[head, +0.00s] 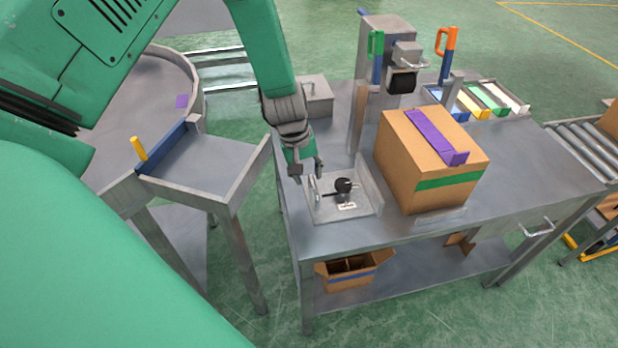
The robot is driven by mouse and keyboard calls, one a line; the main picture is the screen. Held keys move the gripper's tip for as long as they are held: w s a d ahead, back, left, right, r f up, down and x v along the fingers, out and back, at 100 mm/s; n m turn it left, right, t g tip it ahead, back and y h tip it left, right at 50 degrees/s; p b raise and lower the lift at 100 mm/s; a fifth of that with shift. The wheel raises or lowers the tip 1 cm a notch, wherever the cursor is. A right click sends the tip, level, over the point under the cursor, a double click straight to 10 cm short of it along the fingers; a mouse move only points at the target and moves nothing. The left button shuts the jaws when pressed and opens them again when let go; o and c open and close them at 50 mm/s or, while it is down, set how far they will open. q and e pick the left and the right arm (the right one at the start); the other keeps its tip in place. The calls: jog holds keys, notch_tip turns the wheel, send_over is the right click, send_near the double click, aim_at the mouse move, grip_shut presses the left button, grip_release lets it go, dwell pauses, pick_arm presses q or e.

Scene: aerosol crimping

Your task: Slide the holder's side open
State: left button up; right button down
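The holder (360,206) is a small grey metal fixture near the left front of the workbench. It has a flat base, a raised right wall, an upright plate (314,190) on its left side and a black round knob (343,185) in the middle. A small label lies on its front. My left gripper (308,177) points down just above and behind the holder's left side. Its two fingers look apart with nothing between them. I cannot tell whether a fingertip touches the left plate. My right gripper is not in view.
A cardboard box (432,170) with a purple tool on top stands right of the holder. A crimping machine (388,45) stands behind. Colored trays (485,97) lie at the back right. A tray table (205,172) with a yellow handle is left. The bench's front right is clear.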

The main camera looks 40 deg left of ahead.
pick_arm(q)
notch_tip(320, 180, up, 9)
jog(key=s+a, duration=0.1)
jog(key=shift+r, duration=0.15)
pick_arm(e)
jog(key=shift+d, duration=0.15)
pick_arm(q)
jog(key=shift+a, duration=0.1)
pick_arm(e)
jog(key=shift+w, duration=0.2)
pick_arm(q)
jog(key=shift+s+d, duration=0.1)
jog(key=shift+d, duration=0.1)
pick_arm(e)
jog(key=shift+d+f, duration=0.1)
